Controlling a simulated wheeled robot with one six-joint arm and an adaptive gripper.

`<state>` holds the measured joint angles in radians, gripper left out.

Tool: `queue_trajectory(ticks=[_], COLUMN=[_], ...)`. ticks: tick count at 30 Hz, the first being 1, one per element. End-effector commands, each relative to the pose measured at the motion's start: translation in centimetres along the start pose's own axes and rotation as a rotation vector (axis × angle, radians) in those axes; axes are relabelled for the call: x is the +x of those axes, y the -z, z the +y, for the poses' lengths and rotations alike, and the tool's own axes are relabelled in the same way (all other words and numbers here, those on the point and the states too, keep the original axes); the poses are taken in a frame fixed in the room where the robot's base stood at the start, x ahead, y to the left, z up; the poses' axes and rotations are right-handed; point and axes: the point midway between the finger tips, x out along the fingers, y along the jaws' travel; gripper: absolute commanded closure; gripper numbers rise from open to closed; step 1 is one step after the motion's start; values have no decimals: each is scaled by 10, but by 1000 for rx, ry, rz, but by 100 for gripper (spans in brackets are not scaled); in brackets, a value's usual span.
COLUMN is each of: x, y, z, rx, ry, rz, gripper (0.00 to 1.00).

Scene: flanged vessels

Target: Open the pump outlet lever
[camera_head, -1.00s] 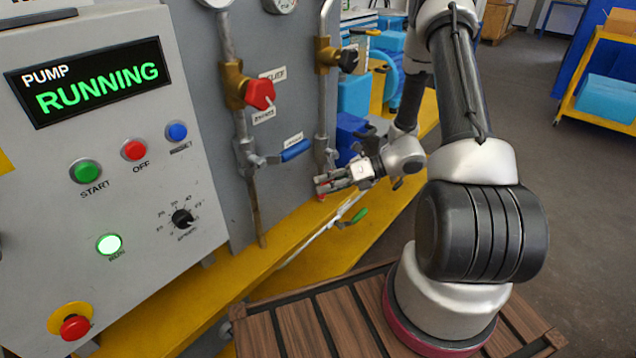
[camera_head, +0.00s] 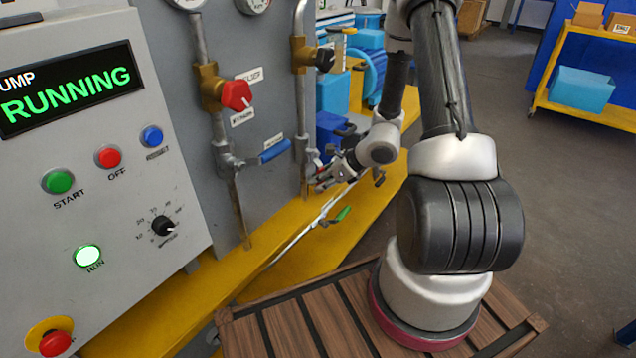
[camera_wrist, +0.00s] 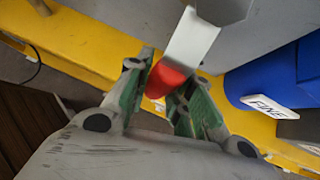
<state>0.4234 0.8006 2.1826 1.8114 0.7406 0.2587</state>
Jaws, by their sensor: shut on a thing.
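In the wrist view, a flat pale metal lever with a red grip end (camera_wrist: 164,81) comes down between my fingers. I take it for the pump outlet lever, but no label for it is readable. My gripper (camera_head: 321,179) is low beside the right-hand pipe in the head view, reaching left from the arm. Its green-padded fingers (camera_wrist: 167,90) are closed on the red end, one on each side. In the head view the lever is mostly hidden by the fingers, and its pivot cannot be made out.
The blue-handled lever (camera_head: 275,151) and red valve knob (camera_head: 236,95) are left of my gripper. A black knob (camera_head: 325,59) is above it. A green-tipped handle (camera_head: 342,213) is just below. The yellow beam (camera_head: 275,245) runs beneath.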

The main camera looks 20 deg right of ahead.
Motion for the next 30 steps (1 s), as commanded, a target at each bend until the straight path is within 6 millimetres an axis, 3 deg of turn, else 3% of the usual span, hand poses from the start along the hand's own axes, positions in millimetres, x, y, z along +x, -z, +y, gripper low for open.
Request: queue_trajectory(ticks=[19, 20, 22, 23, 30], x=[-1, -1, -1, -1, -1], y=[0, 0, 0, 0, 0], z=[-5, -5, -5, -5, -4], rx=[-32, -32, -32, -32, -31], ry=[34, 35, 34, 34, 33], rz=[9, 9, 9, 9, 8], gripper=[100, 72, 60, 56, 56])
